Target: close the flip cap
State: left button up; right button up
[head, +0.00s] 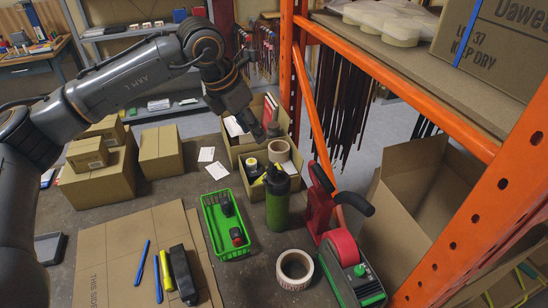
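A green bottle (278,207) with a dark top (277,177) stands upright on the table, just right of the green basket. Whether its cap is open or shut is too small to tell. My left gripper (259,135) points down above the open cardboard box behind the bottle, higher than the bottle's top and apart from it. Its fingers are dark and small, so I cannot tell whether they are open or shut. My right gripper is not in view.
A green basket (207,222) holds dark items beside the bottle. A red tape dispenser (344,247) stands to the right and a tape roll (295,268) in front. Cardboard boxes (160,150) stand at the back left. An orange rack post (287,60) rises behind.

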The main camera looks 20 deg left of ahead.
aim_at(271, 162)
pick_arm(q)
jog(key=p+x, duration=0.4)
jog(key=x, duration=0.8)
jog(key=shift+w+d+f, duration=0.1)
jog(key=shift+d+f, duration=0.05)
jog(key=shift+f, duration=0.35)
grip_shut()
